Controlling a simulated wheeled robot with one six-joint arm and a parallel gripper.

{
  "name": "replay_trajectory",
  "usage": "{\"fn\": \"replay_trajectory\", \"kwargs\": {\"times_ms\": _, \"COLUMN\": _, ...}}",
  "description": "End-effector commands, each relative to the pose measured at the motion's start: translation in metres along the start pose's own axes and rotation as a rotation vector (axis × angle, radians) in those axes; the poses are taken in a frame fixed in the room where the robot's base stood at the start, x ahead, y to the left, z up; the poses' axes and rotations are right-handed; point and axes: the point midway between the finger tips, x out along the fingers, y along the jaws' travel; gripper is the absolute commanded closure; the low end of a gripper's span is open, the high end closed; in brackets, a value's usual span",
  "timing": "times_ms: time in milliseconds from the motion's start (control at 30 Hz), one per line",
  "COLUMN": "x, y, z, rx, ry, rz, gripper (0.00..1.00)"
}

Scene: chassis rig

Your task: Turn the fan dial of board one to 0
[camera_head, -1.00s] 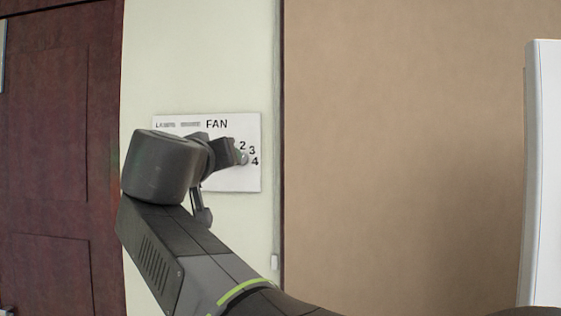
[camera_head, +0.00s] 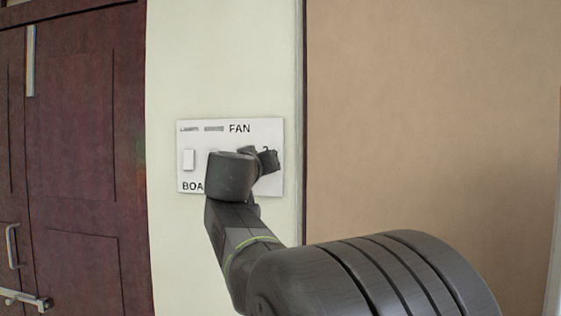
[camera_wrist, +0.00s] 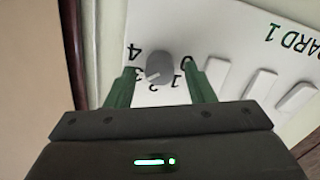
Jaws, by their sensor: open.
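Board one is a white panel (camera_head: 202,141) on the pale wall, labelled FAN, with a white rocker switch (camera_head: 189,160) showing at its left. In the wrist view the board (camera_wrist: 222,30) appears upside down with "BOARD 1" on it. The grey round fan dial (camera_wrist: 160,66) has numbers 0 to 4 around it. Its light mark points between 2 and 3, nearer 3. My gripper (camera_wrist: 160,73) is open, its two green fingers either side of the dial; whether they touch it I cannot tell. In the head view my gripper (camera_head: 268,160) hides the dial.
Several white rocker switches (camera_wrist: 262,84) sit beside the dial in the wrist view. A dark red door (camera_head: 75,150) with a metal handle (camera_head: 12,245) is at left. A tan panel (camera_head: 430,120) fills the right.

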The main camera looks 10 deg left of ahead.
Motion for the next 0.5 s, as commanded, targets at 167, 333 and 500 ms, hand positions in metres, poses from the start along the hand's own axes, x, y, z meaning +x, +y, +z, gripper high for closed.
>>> {"fn": "replay_trajectory", "kwargs": {"times_ms": 167, "x": 0.002, "y": 0.0001, "z": 0.0004, "rx": 0.0, "ry": 0.0, "rz": 0.0, "gripper": 0.51}}
{"fn": "replay_trajectory", "kwargs": {"times_ms": 333, "x": 0.0017, "y": 0.0, "z": 0.0004, "rx": 0.0, "ry": 0.0, "rz": 0.0, "gripper": 0.63}}
{"fn": "replay_trajectory", "kwargs": {"times_ms": 500, "x": 0.0015, "y": 0.0, "z": 0.0004, "rx": 0.0, "ry": 0.0, "rz": 0.0, "gripper": 0.96}}
